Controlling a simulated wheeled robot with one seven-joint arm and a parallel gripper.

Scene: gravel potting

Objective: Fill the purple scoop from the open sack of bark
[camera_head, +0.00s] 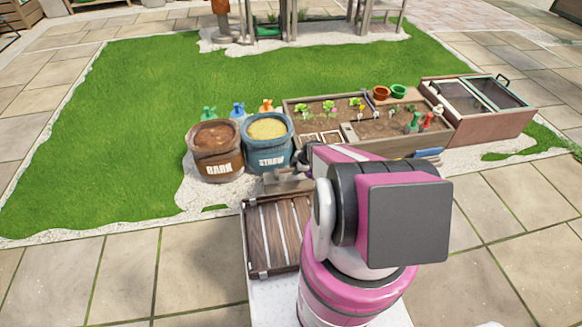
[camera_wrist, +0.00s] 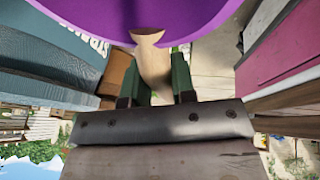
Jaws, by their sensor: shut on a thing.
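The purple scoop (camera_wrist: 130,18) fills the top of the wrist view, its pale wooden handle (camera_wrist: 152,62) pointing down from it. My gripper (camera_wrist: 156,78) is shut on that handle, with a green finger on each side. The scoop's inside does not show. In the head view the open bark sack (camera_head: 216,168) stands upright, brown and full of bark (camera_head: 214,137) near its rim. My arm hides the scoop and most of the gripper there, to the right of the sacks.
The blue straw sack (camera_head: 266,155) stands right of the bark sack; a blue lettered surface shows close by in the wrist view (camera_wrist: 55,45). Spray bottles (camera_head: 237,110) stand behind the sacks. A planter bed (camera_head: 300,120) lies to the right. A slatted wooden crate (camera_head: 275,235) is in front.

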